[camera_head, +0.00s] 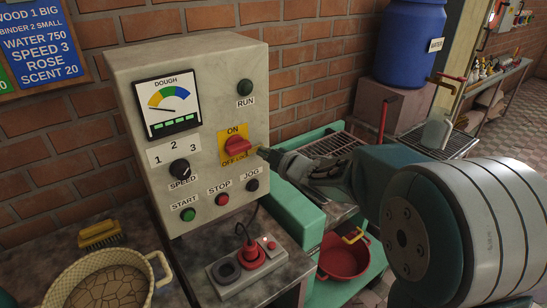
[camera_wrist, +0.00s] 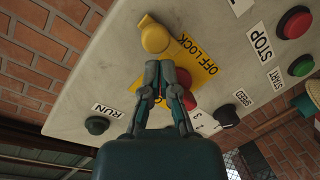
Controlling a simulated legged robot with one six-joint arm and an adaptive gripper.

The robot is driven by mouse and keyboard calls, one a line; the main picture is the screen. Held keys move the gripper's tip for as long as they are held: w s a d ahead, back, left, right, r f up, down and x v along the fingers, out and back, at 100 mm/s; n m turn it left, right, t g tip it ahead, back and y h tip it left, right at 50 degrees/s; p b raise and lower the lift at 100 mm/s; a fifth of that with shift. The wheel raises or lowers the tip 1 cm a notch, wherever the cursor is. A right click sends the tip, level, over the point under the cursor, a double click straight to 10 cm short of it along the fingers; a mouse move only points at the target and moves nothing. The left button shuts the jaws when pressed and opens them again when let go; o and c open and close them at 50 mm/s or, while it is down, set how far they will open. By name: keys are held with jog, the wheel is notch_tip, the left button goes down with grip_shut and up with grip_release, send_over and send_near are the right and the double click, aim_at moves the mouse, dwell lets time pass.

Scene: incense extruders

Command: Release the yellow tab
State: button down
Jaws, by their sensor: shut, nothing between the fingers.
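The yellow tab (camera_wrist: 155,37) is a rounded yellow piece beside the words OFF LOCK in the wrist view. In the head view it is mostly hidden around my fingertips. My gripper (camera_wrist: 164,68) is shut and empty, its tips right at the tab's near side; I cannot tell whether they touch it. The red switch handle (camera_head: 238,146) sits on the yellow ON / OFF LOCK plate (camera_head: 227,134). It also shows partly behind my fingers in the wrist view (camera_wrist: 185,80). In the head view my gripper (camera_head: 268,154) reaches the plate from the right.
The grey control box (camera_head: 205,75) also carries a SPEED knob (camera_head: 180,170), RUN (camera_head: 245,87), START (camera_head: 187,214), STOP (camera_head: 222,199) and JOG (camera_head: 252,185) buttons close by. A socket block (camera_head: 232,278) with a red plug lies below. A basin (camera_head: 70,283) stands at lower left.

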jog(key=shift+w+a, duration=0.1)
jog(key=shift+w, duration=0.05)
jog(key=w+d, duration=0.2)
jog(key=shift+d, duration=0.4)
jog(key=shift+s, duration=0.1)
jog(key=shift+s+a, duration=0.1)
jog(key=shift+a, duration=0.05)
